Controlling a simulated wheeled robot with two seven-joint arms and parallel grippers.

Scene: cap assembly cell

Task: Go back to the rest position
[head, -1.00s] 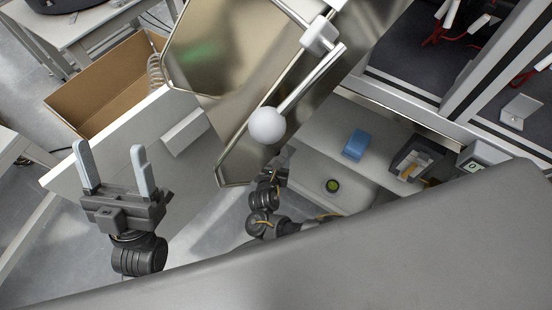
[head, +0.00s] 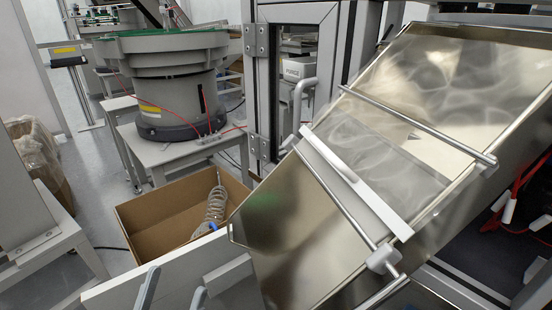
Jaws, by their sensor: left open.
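My left gripper (head: 171,294) shows at the bottom edge of the head view, left of the middle. Only its two grey fingertips are in the picture; they stand apart with nothing visible between them. The rest of that gripper and its arm are cut off below the frame. My right gripper is out of view.
A light table top (head: 157,283) lies behind the left fingertips. Beyond it stands an open cardboard box (head: 150,221) with a coiled hose (head: 214,205). A shiny metal chute (head: 300,230) with bars fills the right. A feeder bowl machine (head: 170,85) stands at the back left.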

